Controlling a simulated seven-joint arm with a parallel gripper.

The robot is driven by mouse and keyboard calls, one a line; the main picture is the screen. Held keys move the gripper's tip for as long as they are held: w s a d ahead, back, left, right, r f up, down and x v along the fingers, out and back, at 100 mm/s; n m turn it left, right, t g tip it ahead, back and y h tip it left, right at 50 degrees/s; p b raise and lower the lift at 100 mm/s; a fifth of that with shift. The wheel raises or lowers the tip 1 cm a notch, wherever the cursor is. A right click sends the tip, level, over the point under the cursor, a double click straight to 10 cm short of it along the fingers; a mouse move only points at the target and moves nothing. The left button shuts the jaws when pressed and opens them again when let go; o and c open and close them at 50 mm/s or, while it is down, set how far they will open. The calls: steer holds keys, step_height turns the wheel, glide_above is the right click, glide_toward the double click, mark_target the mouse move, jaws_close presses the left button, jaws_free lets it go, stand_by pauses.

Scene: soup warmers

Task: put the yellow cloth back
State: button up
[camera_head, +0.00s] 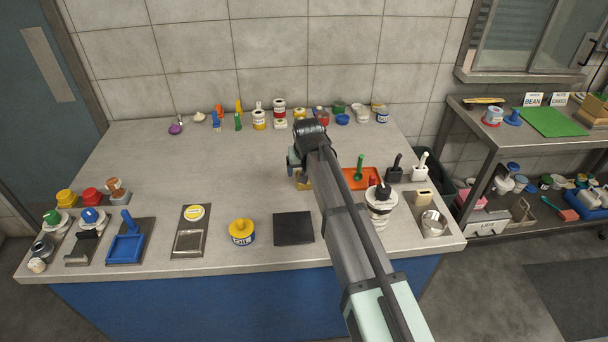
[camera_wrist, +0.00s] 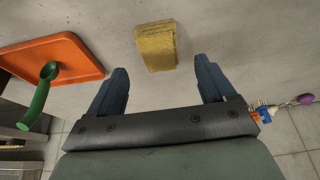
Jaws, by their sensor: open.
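The yellow cloth (camera_wrist: 155,45) is a folded block lying on the grey counter. In the wrist view it is just beyond my fingertips, roughly in line with the gap between them. In the head view only part of the cloth (camera_head: 304,184) shows below my gripper (camera_head: 299,164), which hides the rest. My gripper (camera_wrist: 160,68) is open, with nothing between its fingers. The cloth appears apart from both fingers.
An orange tray (camera_head: 352,185) with a green-handled utensil (camera_head: 359,167) lies right of the cloth. A black square pad (camera_head: 293,228) lies nearer the front edge, beside a yellow-lidded pot (camera_head: 241,232). Several jars line the wall. The counter's left middle is clear.

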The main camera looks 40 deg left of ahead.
steer(key=v, duration=0.7)
